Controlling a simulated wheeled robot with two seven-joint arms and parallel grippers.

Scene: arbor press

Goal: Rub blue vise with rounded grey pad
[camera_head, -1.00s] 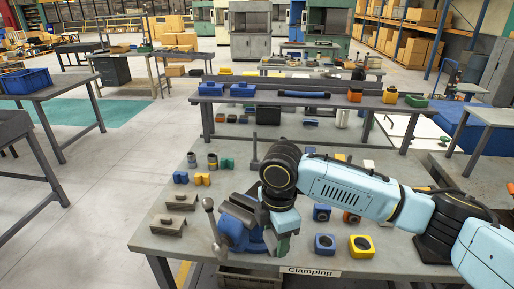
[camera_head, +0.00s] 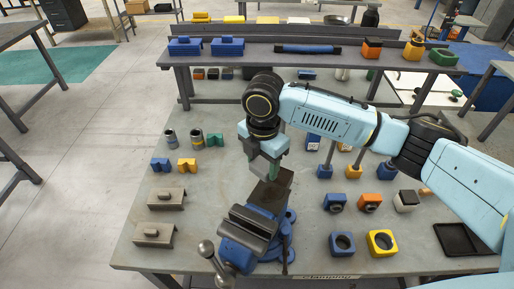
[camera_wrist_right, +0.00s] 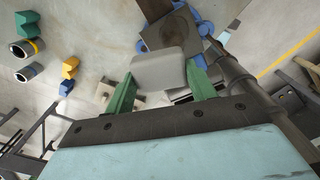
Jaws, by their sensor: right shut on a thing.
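The blue vise (camera_head: 240,238) stands at the front middle of the table, its grey jaws and screw handle showing in the head view. My right gripper (camera_head: 264,168) is above the far end of the vise, fingers pointing down. In the right wrist view its green fingers are shut on a rounded grey pad (camera_wrist_right: 158,69). Part of the vise (camera_wrist_right: 206,27) shows just beyond the pad there; I cannot tell whether they touch. In the head view the pad is hidden by the gripper. My left gripper is not in view.
Two grey metal blocks (camera_head: 153,235) lie left of the vise. Blue and yellow V-shaped pieces (camera_head: 187,165) lie behind them. Blue, orange and yellow blocks (camera_head: 382,242) stand to the right, near a black tray (camera_head: 462,239). A raised shelf (camera_head: 340,58) runs along the back.

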